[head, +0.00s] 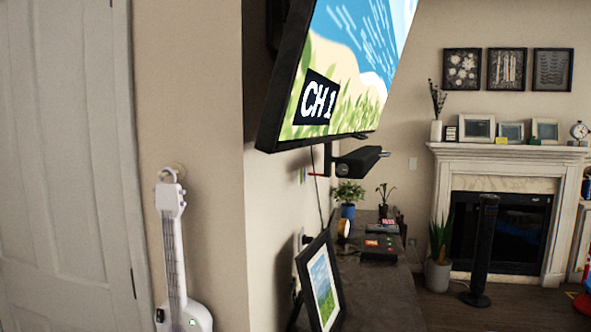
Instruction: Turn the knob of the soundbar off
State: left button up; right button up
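A black bar that looks like the soundbar (358,163) is mounted on the wall below the TV, seen nearly end-on. It stands out from the wall above the dark console. I cannot make out a knob on it at this size, nor whether it is on or off. The TV (345,75) above it is lit and shows "CH 1" over a beach and grass picture. Neither of my grippers is in the head view.
The dark console (385,300) along the wall holds a picture frame (322,285), potted plants (347,196) and small items. A white guitar (178,260) hangs at left near a door (65,150). A black tower (482,250) stands before the fireplace (515,225). Some floor (460,312) shows at lower right.

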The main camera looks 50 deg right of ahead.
aim_at(342, 169)
jog(key=i, duration=1.45)
jog(key=z, duration=2)
